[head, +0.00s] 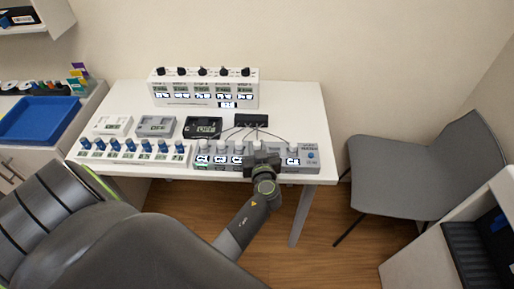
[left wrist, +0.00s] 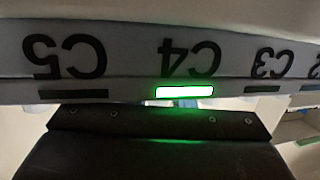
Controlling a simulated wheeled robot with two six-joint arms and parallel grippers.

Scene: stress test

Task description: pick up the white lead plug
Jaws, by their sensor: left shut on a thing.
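My left gripper (head: 262,160) is over the C4 position of the long grey panel (head: 228,160), between C3 and C5. It is shut on a white lead plug, which the gripper mostly hides. Other white lead plugs stand upright at C1 (head: 204,147), C2 (head: 221,147), C3 (head: 238,147) and C5 (head: 292,147). In the left wrist view the C4 label (left wrist: 188,58) appears upside down above a lit green-edged display (left wrist: 185,92). The fingertips and the plug cannot be made out there. My right gripper is not in view.
Thin dark leads run from a black box (head: 251,121) to the panel. A white unit with knobs (head: 204,88) stands behind. A row of blue-knobbed modules (head: 130,149) is to the left. A grey chair (head: 420,165) stands right of the white table (head: 302,104).

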